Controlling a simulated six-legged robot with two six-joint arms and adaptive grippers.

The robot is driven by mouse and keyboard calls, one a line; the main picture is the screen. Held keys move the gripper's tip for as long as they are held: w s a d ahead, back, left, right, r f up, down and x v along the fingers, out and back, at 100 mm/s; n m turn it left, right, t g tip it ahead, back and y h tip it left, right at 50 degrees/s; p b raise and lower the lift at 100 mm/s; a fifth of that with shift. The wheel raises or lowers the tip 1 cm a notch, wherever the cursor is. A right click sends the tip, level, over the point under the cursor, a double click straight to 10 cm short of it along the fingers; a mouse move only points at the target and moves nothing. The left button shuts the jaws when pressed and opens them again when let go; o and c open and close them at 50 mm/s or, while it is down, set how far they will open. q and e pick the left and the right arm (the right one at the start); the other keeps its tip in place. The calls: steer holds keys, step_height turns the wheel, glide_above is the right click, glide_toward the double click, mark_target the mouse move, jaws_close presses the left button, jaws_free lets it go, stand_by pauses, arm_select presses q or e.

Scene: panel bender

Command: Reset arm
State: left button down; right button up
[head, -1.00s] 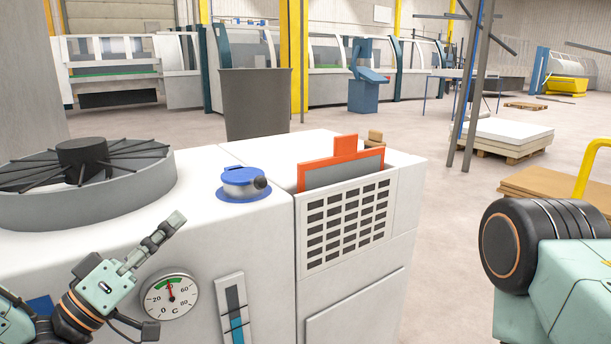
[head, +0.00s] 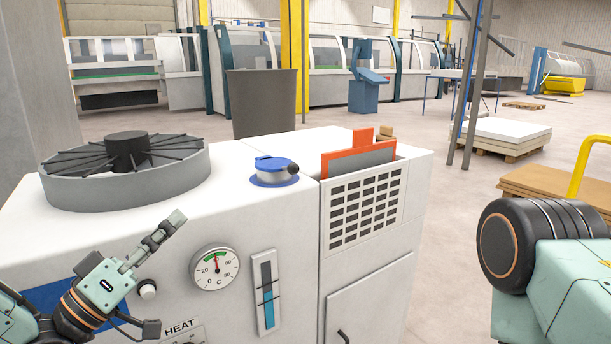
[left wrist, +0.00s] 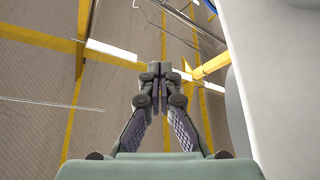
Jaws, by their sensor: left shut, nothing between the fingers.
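My left gripper (head: 160,232) is at the lower left of the head view, in front of the white machine cabinet (head: 290,225). Its fingers point up and to the right, and nothing is between them. In the left wrist view the fingertips (left wrist: 156,72) meet, and the gripper is shut and empty. The background there is the ceiling and wall, with a pale surface along the right edge. At the right of the head view a black and mint-green part of my right arm shows. My right gripper is not seen.
On the cabinet top are a round fan (head: 125,168), a blue-capped filler (head: 274,170) and an orange-framed filter (head: 358,156) in a slot. The front carries a dial (head: 214,270) and a level gauge (head: 265,292). Pallets (head: 500,136) stand at the right. Open floor lies between.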

arm_select(q)
steer(key=s+a+f+n+g+y, duration=0.15)
steer(key=f+g+y, duration=0.3)
steer(key=f, duration=0.75)
steer(key=s+a+f+g+y, duration=0.1)
steer(key=s+f+g+y, duration=0.15)
steer(key=f+y, duration=0.7)
steer(key=s+f+g, duration=0.5)
steer(key=s+f, duration=0.5)
steer(key=s, duration=0.4)
steer(key=s+f+g, duration=0.6)
steer(key=s+f, duration=0.4)
steer(key=s, duration=0.4)
steer(key=shift+s+a+f+m, duration=0.2)
steer(key=shift+s+a+m, duration=0.1)
steer(key=shift+m, duration=0.15)
steer(key=c, duration=2)
jaws_free()
steer(key=shift+w, duration=0.1)
steer(key=shift+c, duration=0.2)
